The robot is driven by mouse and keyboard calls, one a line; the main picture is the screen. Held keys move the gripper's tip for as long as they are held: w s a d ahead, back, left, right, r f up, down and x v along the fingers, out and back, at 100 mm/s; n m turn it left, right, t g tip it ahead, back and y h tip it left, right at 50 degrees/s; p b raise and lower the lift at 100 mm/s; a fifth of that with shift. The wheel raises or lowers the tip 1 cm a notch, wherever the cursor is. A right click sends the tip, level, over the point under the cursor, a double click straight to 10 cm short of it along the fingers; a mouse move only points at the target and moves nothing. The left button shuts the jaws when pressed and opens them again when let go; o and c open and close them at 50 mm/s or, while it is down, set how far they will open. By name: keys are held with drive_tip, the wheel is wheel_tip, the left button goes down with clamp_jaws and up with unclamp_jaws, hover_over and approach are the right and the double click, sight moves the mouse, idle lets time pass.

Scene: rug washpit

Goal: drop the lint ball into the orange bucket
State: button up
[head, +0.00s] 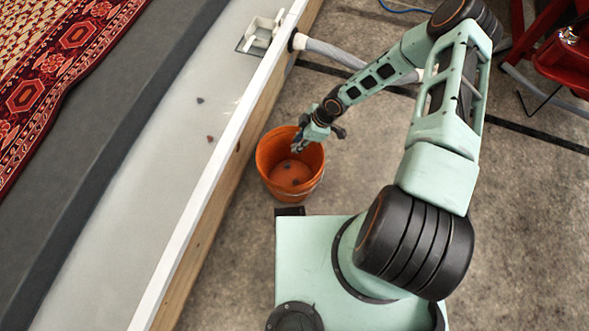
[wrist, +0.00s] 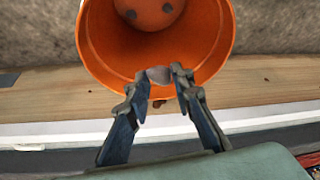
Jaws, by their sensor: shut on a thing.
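My gripper (wrist: 160,77) is shut on a grey lint ball (wrist: 158,75), held between the two fingertips. In the wrist view the ball shows against the inner wall of the orange bucket (wrist: 222,35), near the rim on the side of the wooden edge. In the head view my gripper (head: 299,147) reaches over the bucket's open top from the right. The bucket (head: 265,160) stands upright on the floor. Two small dark spots (wrist: 131,14) show on its bottom; they may be lint pieces or marks. The held ball cannot be made out clearly in the head view.
A white-topped wooden edge (head: 215,165) of the washpit runs close to the bucket's left. Two small dark lumps (head: 200,100) lie on the pale pit floor. A patterned red rug (head: 60,70) lies farther left. A grey hose (head: 330,51) runs behind the bucket.

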wheel_tip(320, 180, down, 6)
drive_tip(key=b, duration=0.3)
drive_tip(key=shift+r, duration=0.1)
drive_tip(key=o, duration=0.8)
drive_tip(key=v, duration=1.2)
drive_tip(key=shift+r, duration=0.1)
